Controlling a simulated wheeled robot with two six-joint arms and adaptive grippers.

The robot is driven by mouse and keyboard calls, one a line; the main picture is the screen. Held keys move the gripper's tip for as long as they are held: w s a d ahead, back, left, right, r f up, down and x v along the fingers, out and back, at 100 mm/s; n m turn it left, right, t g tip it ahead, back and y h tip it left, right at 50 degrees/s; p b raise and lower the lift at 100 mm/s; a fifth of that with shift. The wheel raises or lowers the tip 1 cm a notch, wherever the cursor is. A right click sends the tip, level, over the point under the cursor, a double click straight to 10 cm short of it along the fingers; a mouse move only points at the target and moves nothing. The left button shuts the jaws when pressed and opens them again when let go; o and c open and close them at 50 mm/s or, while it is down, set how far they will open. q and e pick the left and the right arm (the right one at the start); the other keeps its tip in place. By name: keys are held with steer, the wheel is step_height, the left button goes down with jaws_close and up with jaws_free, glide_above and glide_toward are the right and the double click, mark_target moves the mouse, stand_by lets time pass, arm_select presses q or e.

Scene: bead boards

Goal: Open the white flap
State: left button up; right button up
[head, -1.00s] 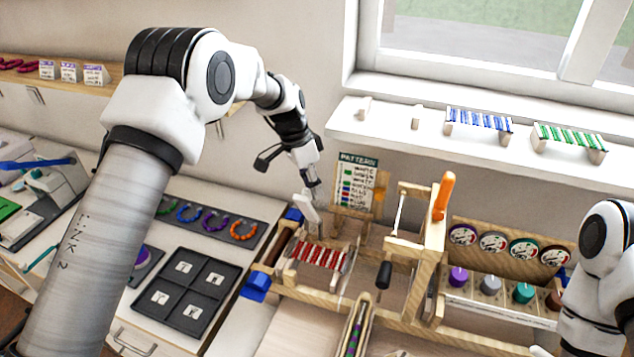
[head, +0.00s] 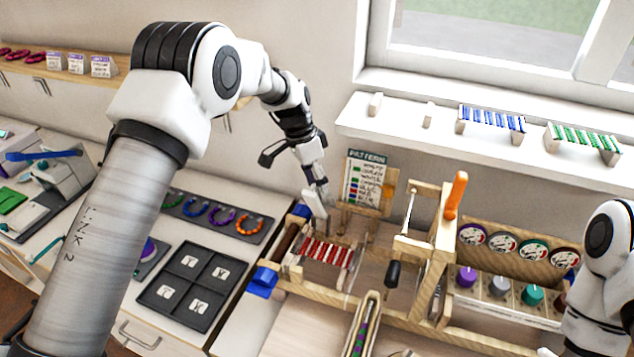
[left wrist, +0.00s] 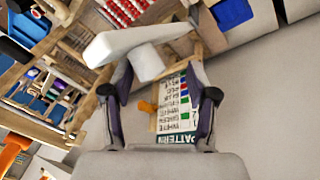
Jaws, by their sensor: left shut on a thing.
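My left gripper (head: 317,186) is shut on a white T-shaped piece (head: 314,204) above the back left of the wooden bead loom (head: 283,285). In the left wrist view the short stem of the white piece (left wrist: 132,45) sits between the fingers of the gripper (left wrist: 155,78), and its long bar lies across beyond them. I cannot tell whether this piece is the white flap, and no other flap can be made out for sure. My right arm enters at the right edge; its gripper is out of view.
Red bead rows (head: 327,252) lie just below the held piece. A pattern card (head: 365,178) stands behind it. A dark tray (head: 189,287) lies left. A white shelf (head: 420,140) is on the wall.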

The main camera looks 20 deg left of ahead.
stand_by(0.3)
arm_select(q)
steer(key=v, duration=1.2)
